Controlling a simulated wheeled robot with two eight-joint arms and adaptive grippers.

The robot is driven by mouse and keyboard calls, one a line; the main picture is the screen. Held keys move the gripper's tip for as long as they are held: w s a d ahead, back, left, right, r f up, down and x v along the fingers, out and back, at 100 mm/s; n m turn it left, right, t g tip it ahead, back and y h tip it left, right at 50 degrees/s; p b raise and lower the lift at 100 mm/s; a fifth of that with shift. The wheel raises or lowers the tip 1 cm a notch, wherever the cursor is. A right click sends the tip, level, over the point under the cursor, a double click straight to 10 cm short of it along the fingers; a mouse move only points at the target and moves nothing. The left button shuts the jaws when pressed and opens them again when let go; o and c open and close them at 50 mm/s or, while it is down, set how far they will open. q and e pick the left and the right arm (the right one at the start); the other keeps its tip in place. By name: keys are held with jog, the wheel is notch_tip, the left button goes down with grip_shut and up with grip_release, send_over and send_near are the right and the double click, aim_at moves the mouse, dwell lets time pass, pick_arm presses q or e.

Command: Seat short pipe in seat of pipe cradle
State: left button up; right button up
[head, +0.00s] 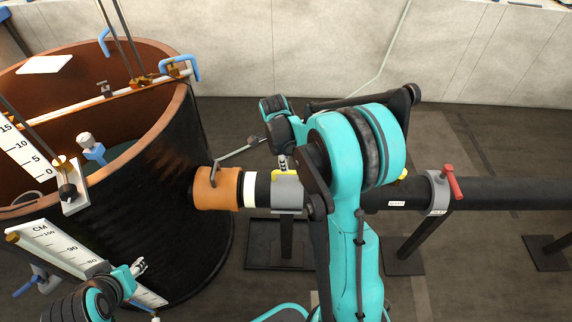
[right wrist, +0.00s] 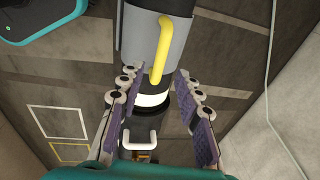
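A black pipe section with a white band (head: 250,190), which looks like the short pipe, lies level between an orange sleeve (head: 217,188) and a grey cradle (head: 289,193) with a yellow handle. My right arm hides what lies just right of the cradle, so I cannot tell how the pipe sits. In the right wrist view, the white band (right wrist: 153,100) and yellow handle (right wrist: 161,48) show beyond the fingers. My right gripper (right wrist: 158,80) is open, its fingers apart with no visible contact; in the head view it hangs above the cradle. My left gripper (head: 138,267) is at lower left.
A large brown-rimmed tank (head: 180,150) with rods, clamps and a scale board (head: 62,248) fills the left. A long black pipe (head: 500,191) with a red-handled clamp (head: 440,192) runs right on stands. A pale wall (head: 480,55) stands behind; dark floor lies between.

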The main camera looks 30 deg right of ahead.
jog(key=s+a+r+n+t, duration=0.3)
jog(key=s+a+r+n, duration=0.5)
jog(key=r+n, duration=0.35)
jog(key=s+a+n+t+y, duration=0.1)
jog(key=s+a+n+t, duration=0.2)
jog(key=s+a+n, duration=0.3)
jog(key=s+r+n, duration=0.1)
jog(key=s+n, duration=0.3)
jog(key=n, duration=0.3)
jog(key=shift+s+y+p, duration=0.2)
jog(key=shift+y+p, duration=0.1)
jog(key=shift+y, duration=0.1)
